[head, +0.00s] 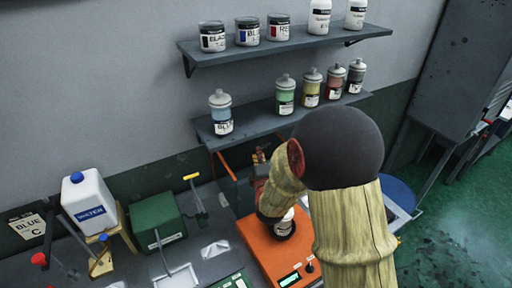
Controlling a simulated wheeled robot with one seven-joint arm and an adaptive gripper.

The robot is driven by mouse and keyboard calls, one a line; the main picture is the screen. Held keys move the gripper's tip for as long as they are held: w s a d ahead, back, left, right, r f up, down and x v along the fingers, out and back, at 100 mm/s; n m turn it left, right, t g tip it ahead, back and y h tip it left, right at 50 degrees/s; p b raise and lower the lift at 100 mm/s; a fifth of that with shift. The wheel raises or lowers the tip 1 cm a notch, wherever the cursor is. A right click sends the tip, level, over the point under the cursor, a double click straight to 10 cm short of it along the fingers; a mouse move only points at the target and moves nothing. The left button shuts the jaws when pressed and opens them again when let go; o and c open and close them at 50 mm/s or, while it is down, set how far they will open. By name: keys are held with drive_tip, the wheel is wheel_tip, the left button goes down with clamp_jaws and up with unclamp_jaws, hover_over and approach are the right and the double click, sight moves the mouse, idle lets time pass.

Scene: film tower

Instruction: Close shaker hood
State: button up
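The shaker (262,256) is an orange box on the bench with a small green display and a dark knob at its front. A dark jar with a white label (285,226) stands on it, partly covered by my arm. A see-through hood with orange-brown edges (229,182) appears to stand raised at the back of the shaker; my arm hides much of it. My gripper (260,162) seems to be at the upper part of the hood, to the left of my arm's wrist. Its fingers are too small and covered to tell whether they touch the hood or are open.
Two wall shelves (285,45) carry jars and bottles above the shaker; the lower shelf (240,133) is close to my arm. A green box (158,222), a white canister (90,203) and red-knobbed levers (40,259) stand to the left. Green floor (450,235) is open at right.

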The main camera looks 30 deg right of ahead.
drive_tip(key=shift+x, duration=2.5)
drive_tip(key=shift+c, duration=1.4)
clamp_jaws()
